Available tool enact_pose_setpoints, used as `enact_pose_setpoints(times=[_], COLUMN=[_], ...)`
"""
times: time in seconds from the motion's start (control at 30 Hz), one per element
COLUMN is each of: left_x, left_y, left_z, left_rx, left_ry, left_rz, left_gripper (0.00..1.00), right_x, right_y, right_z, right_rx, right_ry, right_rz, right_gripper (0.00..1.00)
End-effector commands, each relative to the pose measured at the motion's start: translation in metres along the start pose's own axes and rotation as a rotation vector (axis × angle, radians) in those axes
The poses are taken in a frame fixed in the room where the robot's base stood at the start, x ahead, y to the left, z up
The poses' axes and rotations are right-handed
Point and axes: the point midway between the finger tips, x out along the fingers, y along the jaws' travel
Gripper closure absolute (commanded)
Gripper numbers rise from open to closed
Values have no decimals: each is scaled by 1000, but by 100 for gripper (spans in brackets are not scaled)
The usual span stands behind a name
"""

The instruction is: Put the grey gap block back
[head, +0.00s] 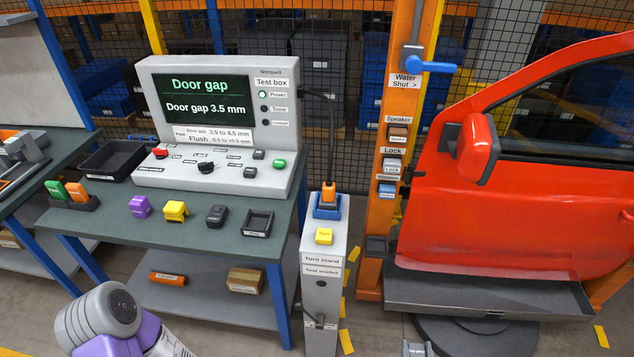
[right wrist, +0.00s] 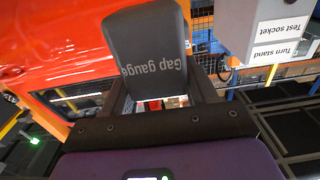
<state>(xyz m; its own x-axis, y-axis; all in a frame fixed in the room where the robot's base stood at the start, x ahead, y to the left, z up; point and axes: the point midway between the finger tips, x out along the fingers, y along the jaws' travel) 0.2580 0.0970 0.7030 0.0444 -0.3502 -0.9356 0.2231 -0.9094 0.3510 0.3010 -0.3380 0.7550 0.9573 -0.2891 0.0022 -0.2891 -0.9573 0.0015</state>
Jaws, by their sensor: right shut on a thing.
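The grey gap block (right wrist: 147,45), marked "Gap gauge", is held in the jaws of my right gripper (right wrist: 160,88) in the right wrist view. In the head view, only a small grey piece at the bottom edge, right of the test post, seems to belong to this gripper. On the bench, a small black holder (head: 84,204) carries a green block (head: 56,190) and an orange block (head: 77,191). A small, empty-looking black tray (head: 258,222) lies near the bench's right end. My left gripper is out of view.
The green bench (head: 180,245) carries the test box (head: 225,110), a larger black tray (head: 117,160), and purple (head: 141,206), yellow (head: 175,211) and dark grey (head: 216,215) items. A test post (head: 322,285) stands right of it. The red door (head: 520,200) is farther right.

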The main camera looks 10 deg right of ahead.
Motion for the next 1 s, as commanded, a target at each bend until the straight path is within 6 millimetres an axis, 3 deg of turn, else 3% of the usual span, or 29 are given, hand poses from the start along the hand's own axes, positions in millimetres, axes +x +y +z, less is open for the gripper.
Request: enact_pose_setpoints(times=[0.37,0.47,0.6,0.8,1.0], left_x=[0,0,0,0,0], left_y=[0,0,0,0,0], left_z=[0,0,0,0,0], left_rx=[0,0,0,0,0], left_ry=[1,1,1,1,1], left_rz=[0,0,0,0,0], left_gripper=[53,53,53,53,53], right_x=[59,80,105,117,117], right_y=[-46,-71,-121,-180,-206], right_z=[-38,-58,-93,-134,-151], right_rx=[-6,-6,-3,1,1], right_ry=[9,12,14,9,5], right_rz=[-81,-118,-183,-259,-293], right_gripper=[86,86,86,86,86])
